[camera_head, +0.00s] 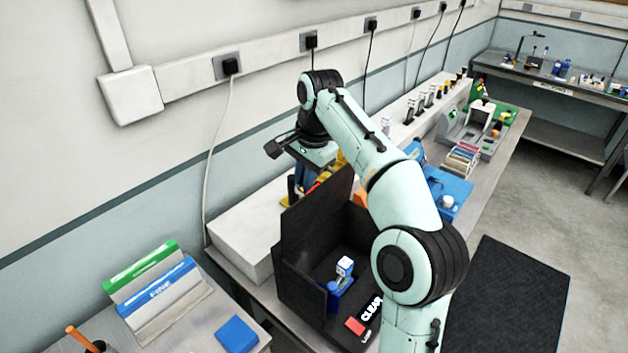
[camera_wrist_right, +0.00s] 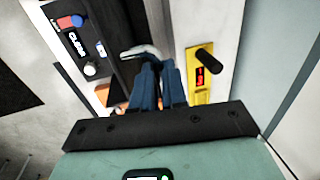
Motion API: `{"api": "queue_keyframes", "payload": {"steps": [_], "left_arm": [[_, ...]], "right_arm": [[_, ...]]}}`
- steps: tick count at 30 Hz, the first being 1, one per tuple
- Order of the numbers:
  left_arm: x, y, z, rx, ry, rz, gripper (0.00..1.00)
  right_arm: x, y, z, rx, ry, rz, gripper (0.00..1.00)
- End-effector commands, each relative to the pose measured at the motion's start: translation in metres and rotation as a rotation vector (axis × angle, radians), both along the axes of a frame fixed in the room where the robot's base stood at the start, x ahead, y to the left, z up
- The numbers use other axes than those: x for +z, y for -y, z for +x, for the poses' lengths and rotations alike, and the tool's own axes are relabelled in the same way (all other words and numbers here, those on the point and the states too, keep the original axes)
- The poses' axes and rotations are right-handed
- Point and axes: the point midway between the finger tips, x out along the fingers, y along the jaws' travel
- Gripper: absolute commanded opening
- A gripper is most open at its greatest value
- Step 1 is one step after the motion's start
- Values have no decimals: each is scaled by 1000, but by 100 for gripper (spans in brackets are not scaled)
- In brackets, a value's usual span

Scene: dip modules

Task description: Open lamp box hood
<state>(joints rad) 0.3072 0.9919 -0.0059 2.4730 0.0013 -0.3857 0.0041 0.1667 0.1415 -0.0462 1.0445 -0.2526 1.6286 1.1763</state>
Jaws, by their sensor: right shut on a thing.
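The black lamp box (camera_head: 290,280) stands on the bench with tall dark panels at its left and back. I cannot tell exactly which panel is the hood. Its interior shows, with a blue holder (camera_head: 340,291) carrying a white-and-blue piece (camera_head: 345,266). My right gripper (camera_head: 304,180) is behind the back panel, partly hidden by it and the wrist. In the right wrist view its blue fingers (camera_wrist_right: 158,75) are shut at a pale curved handle (camera_wrist_right: 138,51) beside the black box; the grip itself is mostly hidden. My left gripper is in neither view.
A red button (camera_head: 355,325) and a "CLEAR" label are on the box front. A yellow plate with a black knob (camera_wrist_right: 205,60) is close beside the fingers. A white block (camera_head: 240,240) stands left of the box, and blue fixtures (camera_head: 447,187) stand right. The wall is close behind.

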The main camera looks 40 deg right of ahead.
Motion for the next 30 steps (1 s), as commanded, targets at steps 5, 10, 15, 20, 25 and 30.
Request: {"api": "queue_keyframes", "payload": {"steps": [5, 10, 15, 20, 25, 30], "left_arm": [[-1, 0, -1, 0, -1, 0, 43], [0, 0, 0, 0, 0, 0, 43], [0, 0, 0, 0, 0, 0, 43], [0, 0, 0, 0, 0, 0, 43], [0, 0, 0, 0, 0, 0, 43], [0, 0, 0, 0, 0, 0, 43]], "right_arm": [[-5, -3, 15, 9, 10, -1, 0], [-5, -4, 18, 9, 12, 0, 0], [-5, -5, 19, 11, 14, 2, 0], [-4, -6, 20, 13, 16, 3, 0], [-4, -6, 20, 13, 17, 3, 38], [-4, -5, 20, 10, 16, 1, 38]]}}
